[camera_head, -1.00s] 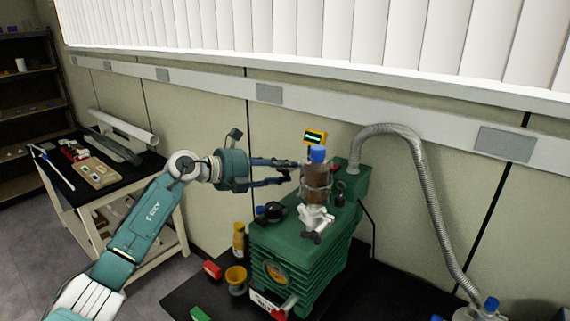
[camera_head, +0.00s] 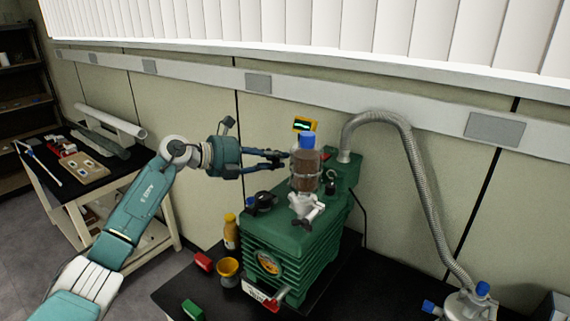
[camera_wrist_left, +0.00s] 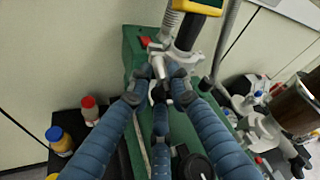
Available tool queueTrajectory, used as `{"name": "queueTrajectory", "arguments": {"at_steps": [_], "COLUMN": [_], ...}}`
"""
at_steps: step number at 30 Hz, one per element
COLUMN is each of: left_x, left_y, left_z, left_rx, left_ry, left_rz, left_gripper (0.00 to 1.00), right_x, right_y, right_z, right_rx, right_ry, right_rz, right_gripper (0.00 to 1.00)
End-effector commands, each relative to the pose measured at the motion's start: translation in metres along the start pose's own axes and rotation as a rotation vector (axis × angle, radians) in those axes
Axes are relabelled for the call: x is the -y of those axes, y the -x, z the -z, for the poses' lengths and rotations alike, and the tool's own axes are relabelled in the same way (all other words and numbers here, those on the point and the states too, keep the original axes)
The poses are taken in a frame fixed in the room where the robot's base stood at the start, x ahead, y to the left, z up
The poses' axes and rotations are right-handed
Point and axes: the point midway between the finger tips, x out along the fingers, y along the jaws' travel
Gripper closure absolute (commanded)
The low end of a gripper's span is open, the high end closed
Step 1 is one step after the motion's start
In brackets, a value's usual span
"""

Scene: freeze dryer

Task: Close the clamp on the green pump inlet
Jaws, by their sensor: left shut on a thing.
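The green pump (camera_head: 290,238) stands on the black bench right of centre in the head view. In the left wrist view, the grey metal clamp (camera_wrist_left: 163,52) sits at the pump inlet, below the corrugated hose (camera_wrist_left: 172,22). My left gripper (camera_head: 283,160) reaches in from the left, behind the brown filter vessel (camera_head: 306,172). In the left wrist view, the fingers of my left gripper (camera_wrist_left: 164,84) are closed together on the clamp and hide part of it. Whether the clamp is fully fastened cannot be told. My right gripper is not in view.
A yellow gauge (camera_head: 305,125) is close above the fingers. The vessel and its white fitting (camera_head: 305,206) stand on the pump's near side. The hose (camera_head: 420,165) arcs right.

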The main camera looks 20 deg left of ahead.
Motion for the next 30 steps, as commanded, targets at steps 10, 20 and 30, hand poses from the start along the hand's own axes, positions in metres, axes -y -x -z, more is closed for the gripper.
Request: {"name": "queueTrajectory", "arguments": {"at_steps": [10, 20, 30], "left_x": [-0.002, -0.004, -0.007], "left_y": [0.014, 0.013, 0.031], "left_z": [-0.011, -0.009, -0.007], "left_rx": [0.006, 0.001, -0.002], "left_ry": [-0.008, -0.007, -0.008], "left_rz": [0.023, 0.021, 0.015], "left_gripper": [1.00, 0.68, 0.68], "right_x": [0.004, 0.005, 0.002], "right_y": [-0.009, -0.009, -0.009], "right_z": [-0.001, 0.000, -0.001], "right_rx": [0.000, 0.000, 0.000], "right_ry": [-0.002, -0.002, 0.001], "right_rz": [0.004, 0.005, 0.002], "right_gripper": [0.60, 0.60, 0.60]}}
